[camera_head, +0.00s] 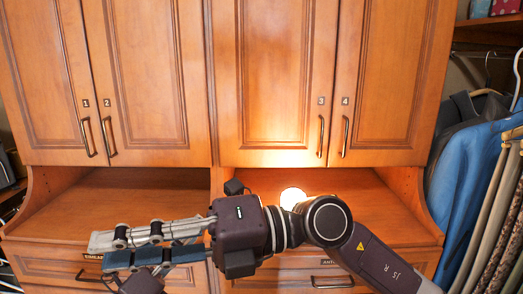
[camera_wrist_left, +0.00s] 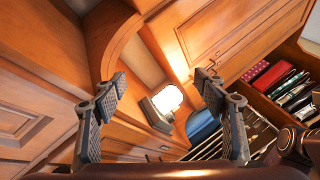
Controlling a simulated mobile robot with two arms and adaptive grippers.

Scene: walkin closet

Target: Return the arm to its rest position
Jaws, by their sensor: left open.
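My right arm comes in from the right in the head view. Its gripper (camera_head: 105,251) points left in front of the cabinet. The fingers lie nearly parallel, one pale and one dark, and I cannot tell whether they meet; no held object shows. In the left wrist view my left gripper (camera_wrist_left: 158,85) is open, with its fingers wide apart and nothing between them. A dark piece at the bottom edge of the head view may belong to the left arm, but I cannot be sure.
A wooden cabinet (camera_head: 150,70) with closed doors, open niches and drawers fills the view ahead. A glowing lamp (camera_head: 292,197) stands in the right niche, behind my right arm. Hanging clothes (camera_head: 471,180) line the right side. An open compartment (camera_wrist_left: 262,108) of folded items shows in the wrist view.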

